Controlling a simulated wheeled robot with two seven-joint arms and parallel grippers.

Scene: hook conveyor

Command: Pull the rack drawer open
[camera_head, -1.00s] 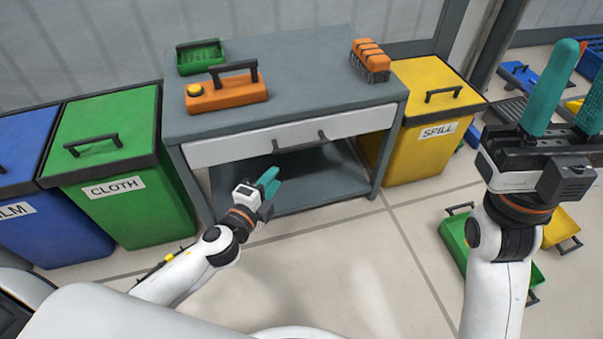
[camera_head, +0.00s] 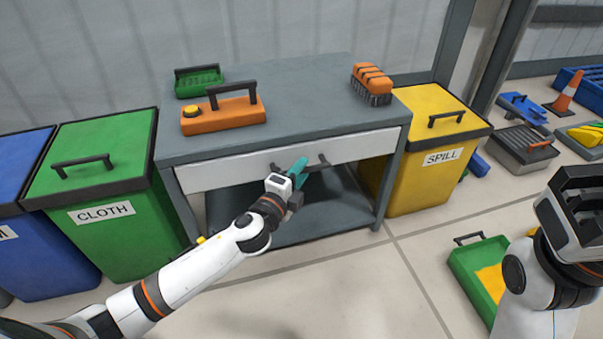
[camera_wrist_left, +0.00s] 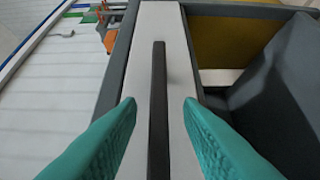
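The rack drawer has a white front (camera_head: 225,172) set under the grey table top, and it looks shut. Its dark bar handle (camera_head: 318,164) is on the front, partly hidden by my left gripper (camera_head: 298,168) in the head view. In the left wrist view the handle (camera_wrist_left: 158,110) runs lengthwise between the two teal fingertips (camera_wrist_left: 159,105). The fingers are open, one on each side of the bar, with gaps to it. My right gripper's dark body (camera_head: 580,210) is at the right edge of the head view; its fingers do not show.
On the table top (camera_head: 300,105) sit an orange toolbox (camera_head: 225,115), a green crate (camera_head: 200,83) and an orange brush (camera_head: 372,82). A green CLOTH bin (camera_head: 110,220) stands left, a yellow SPILL bin (camera_head: 430,165) right. A green tray (camera_head: 465,265) lies on the floor.

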